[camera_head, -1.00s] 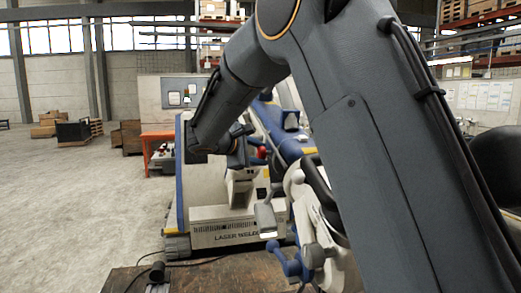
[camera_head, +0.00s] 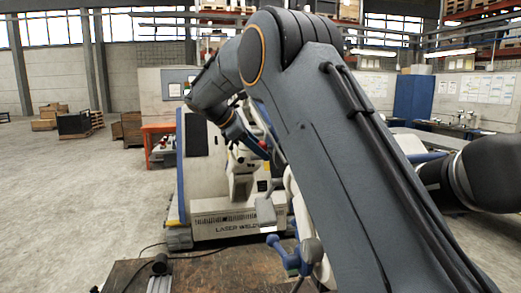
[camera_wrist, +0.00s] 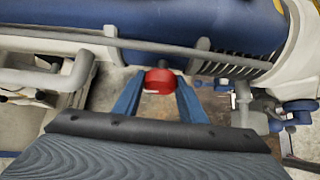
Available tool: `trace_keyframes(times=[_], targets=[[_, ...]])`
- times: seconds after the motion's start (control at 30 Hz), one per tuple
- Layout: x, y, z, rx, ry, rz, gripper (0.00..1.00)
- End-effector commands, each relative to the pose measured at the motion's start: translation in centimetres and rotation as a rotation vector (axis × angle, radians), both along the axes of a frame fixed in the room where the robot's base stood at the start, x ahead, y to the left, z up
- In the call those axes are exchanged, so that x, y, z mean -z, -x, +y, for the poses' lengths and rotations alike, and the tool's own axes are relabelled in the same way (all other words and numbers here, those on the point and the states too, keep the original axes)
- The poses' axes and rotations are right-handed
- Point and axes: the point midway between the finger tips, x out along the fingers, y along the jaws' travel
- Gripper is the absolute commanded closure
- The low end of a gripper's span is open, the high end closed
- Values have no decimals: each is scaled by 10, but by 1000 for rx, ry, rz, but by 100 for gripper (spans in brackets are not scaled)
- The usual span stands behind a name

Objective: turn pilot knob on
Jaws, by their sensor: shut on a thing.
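The red knob (camera_wrist: 160,80) shows in the wrist view between the two blue fingers of my gripper (camera_wrist: 158,77). It sits below a large blue cylinder of the machine, and the fingers are closed on its sides. In the head view a small red spot (camera_head: 264,145) shows beside the end of my arm, in front of the laser welder (camera_head: 228,225). The fingers are too small to make out there. No mark on the knob shows whether it is on or off.
Grey pipes (camera_wrist: 70,78) and a ribbed part of the machine lie close around the knob. A blue-handled lever (camera_head: 284,250) stands above the brown table (camera_head: 205,277) in front. The floor (camera_head: 60,200) at the left is clear.

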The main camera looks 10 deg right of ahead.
Motion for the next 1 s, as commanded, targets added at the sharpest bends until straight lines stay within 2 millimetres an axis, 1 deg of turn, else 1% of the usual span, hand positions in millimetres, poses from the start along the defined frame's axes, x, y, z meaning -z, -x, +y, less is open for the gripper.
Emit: trace_keyframes(times=[0.2,0.6,0.63,0.7,0.73,1.0], targets=[[0,0,0,1,1,37,85],[-1,0,-1,1,2,42,85],[-1,0,-1,1,2,42,59],[0,0,-1,1,2,42,47],[0,0,-1,1,2,42,45],[-1,0,0,0,1,42,45]])
